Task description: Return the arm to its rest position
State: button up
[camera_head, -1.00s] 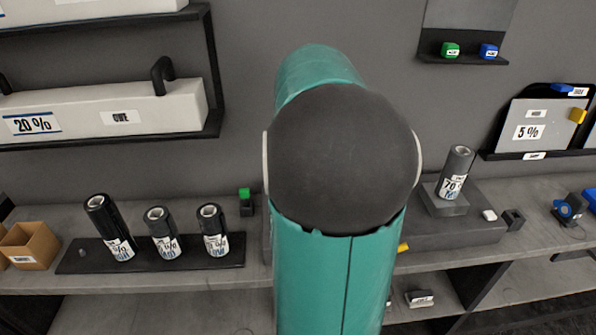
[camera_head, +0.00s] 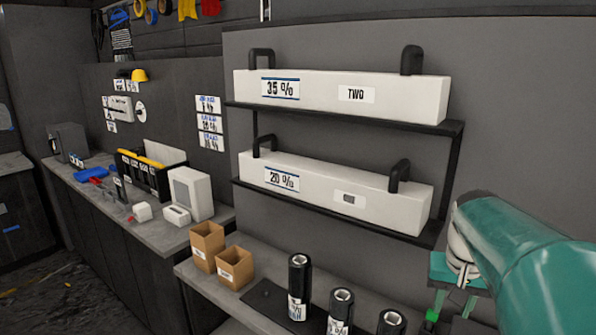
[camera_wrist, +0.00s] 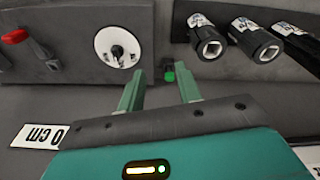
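In the wrist view my gripper (camera_wrist: 160,92) shows two teal fingers standing apart, with nothing held between them. A small green-topped block (camera_wrist: 169,74) lies beyond the fingertips, on or near the bench edge. In the head view my teal arm comes in from the right edge and bends down in front of the wall, beside the shelves' right end. Teal parts near its end show at the lower right, but the fingertips cannot be made out there.
White boxes marked 35 % (camera_head: 316,88) and 20 % (camera_head: 316,186) sit on wall shelves. Black rolls (camera_head: 299,285) stand on the bench below, right of two cardboard boxes (camera_head: 234,268). The wrist view shows a white disc (camera_wrist: 103,42) and a red-handled tool (camera_wrist: 15,37).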

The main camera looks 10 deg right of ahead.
jog(key=s+a+f+n+t, duration=0.1)
jog(key=s+a+n+t, duration=0.1)
jog(key=a, duration=0.9)
jog(key=s+a+n+t+y, duration=0.1)
jog(key=s+a+n, duration=0.3)
jog(key=a, duration=0.8)
jog(key=shift+s+f+n+t, duration=0.2)
jog(key=shift+f+n+t, duration=0.2)
jog(key=shift+t, duration=0.2)
jog(key=shift+d, duration=0.15)
